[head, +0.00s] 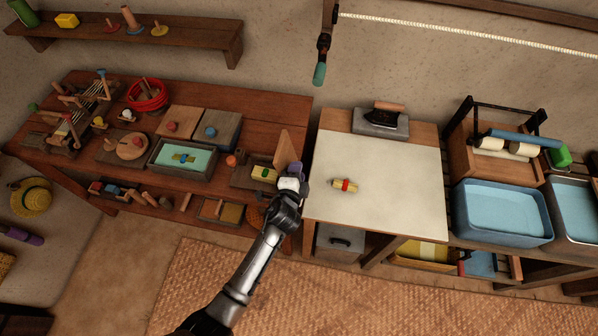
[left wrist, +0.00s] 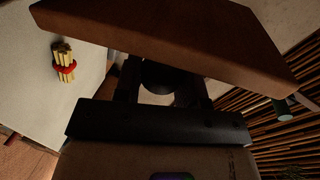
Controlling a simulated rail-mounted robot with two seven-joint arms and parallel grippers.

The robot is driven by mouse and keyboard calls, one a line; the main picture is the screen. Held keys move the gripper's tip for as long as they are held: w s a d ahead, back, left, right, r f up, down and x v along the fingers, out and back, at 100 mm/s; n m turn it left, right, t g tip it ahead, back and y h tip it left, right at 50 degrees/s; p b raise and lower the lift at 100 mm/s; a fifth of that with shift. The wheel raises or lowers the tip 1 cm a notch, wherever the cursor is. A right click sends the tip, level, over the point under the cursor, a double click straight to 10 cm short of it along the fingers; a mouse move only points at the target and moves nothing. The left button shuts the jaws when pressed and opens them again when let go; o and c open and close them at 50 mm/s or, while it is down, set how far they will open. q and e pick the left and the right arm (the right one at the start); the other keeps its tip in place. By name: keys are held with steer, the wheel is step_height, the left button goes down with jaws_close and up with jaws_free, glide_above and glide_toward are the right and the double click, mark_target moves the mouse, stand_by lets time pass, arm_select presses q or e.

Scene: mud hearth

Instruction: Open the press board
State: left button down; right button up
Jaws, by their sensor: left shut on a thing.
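The press board (head: 284,149) is a tan wooden panel that stands tilted up at the right end of the red-brown table. It also shows across the top of the left wrist view (left wrist: 170,38). Beside it is the low wooden press base (head: 243,173) with a yellow-green piece (head: 265,174) on it. My left gripper (head: 291,172) is at the right side of the board. In the left wrist view it is shut on a dark round knob (left wrist: 158,77) at the board's face. The gripper hides the board's lower part in the head view. My right gripper is not in view.
A white-topped table (head: 390,205) with a tied yellow bundle (head: 345,185) stands right of the board. A green tray (head: 185,158) and several small wooden items are on the table to the left. A woven mat (head: 350,280) covers the floor in front.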

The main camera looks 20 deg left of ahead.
arm_select(q)
steer(key=c, duration=0.7)
jaws_free()
steer(key=v, duration=1.3)
steer(key=shift+s+p, duration=0.45)
